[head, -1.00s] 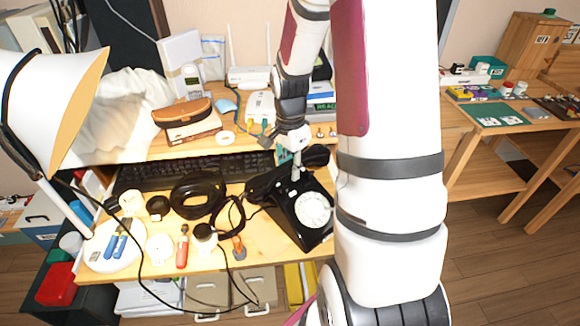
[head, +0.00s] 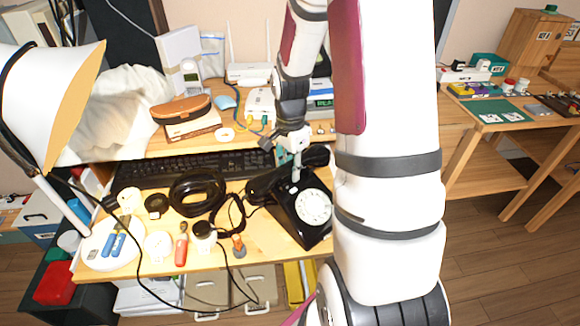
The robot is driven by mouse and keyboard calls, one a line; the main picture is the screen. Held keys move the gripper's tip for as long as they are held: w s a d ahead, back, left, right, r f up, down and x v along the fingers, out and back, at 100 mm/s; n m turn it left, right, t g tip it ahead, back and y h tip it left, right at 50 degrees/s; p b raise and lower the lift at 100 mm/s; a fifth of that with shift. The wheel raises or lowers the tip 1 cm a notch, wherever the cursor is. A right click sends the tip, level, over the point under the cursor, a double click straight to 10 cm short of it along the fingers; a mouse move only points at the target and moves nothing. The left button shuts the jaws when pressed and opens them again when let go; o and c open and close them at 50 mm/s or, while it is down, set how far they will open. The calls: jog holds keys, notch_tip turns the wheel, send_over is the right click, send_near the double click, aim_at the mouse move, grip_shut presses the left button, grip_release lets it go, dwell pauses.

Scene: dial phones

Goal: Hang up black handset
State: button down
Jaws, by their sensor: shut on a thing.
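The black dial phone (head: 311,232) with its white dial stands at the right end of the desk, partly beside my arm. The black handset (head: 262,187) lies across the top of the phone, one end out to the left and the other (head: 317,155) to the right near my arm. My gripper (head: 295,166) points down at the middle of the handset and is shut on it. The fingers are small in the picture, and my arm covers part of the right side. Whether the handset sits fully in the cradle cannot be told.
A black keyboard (head: 180,169) lies behind the phone. A coil of black cable (head: 198,190), a red screwdriver (head: 181,247) and small pots fill the desk to the left. A shelf with a router (head: 250,73) and a brown case (head: 182,109) stands behind.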

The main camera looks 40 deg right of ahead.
jog(key=shift+f, duration=0.3)
jog(key=c, duration=1.2)
grip_release()
notch_tip(320, 180, up, 12)
jog(key=shift+r, duration=0.1)
